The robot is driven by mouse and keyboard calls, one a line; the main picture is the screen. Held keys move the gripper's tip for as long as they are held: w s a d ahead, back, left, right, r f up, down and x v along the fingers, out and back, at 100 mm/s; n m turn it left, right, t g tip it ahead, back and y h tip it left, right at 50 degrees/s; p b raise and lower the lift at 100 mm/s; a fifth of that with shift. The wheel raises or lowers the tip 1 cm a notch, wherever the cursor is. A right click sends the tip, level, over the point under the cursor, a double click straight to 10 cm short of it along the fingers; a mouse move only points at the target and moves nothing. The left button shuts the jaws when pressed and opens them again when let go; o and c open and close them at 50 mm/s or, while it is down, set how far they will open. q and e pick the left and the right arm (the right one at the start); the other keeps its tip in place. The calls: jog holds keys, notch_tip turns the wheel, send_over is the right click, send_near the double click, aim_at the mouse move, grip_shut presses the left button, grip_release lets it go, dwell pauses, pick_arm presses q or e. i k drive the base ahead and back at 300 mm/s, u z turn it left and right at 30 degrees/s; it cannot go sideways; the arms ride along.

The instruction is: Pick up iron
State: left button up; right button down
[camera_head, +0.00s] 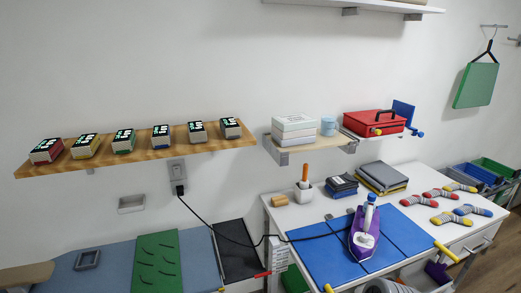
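The iron (364,237) is purple and white with a blue upper part. It stands on the blue mat (313,253) on the white table at the right. A black cord (228,237) runs from it to the left, up to a wall outlet. I cannot make out either of my grippers in this view. A grey and white rounded part shows at the bottom edge below the iron, too cut off to identify.
Around the mat are a white holder (303,191) with an orange handle, folded dark cloths (341,186), a grey stack (381,178) and several striped socks (448,218). A wooden shelf (155,150) with boxes and a red case (374,123) are above.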

aim_at(366, 225)
jog(key=z, duration=1.2)
jog(key=k, duration=0.3)
jog(key=u, duration=0.15)
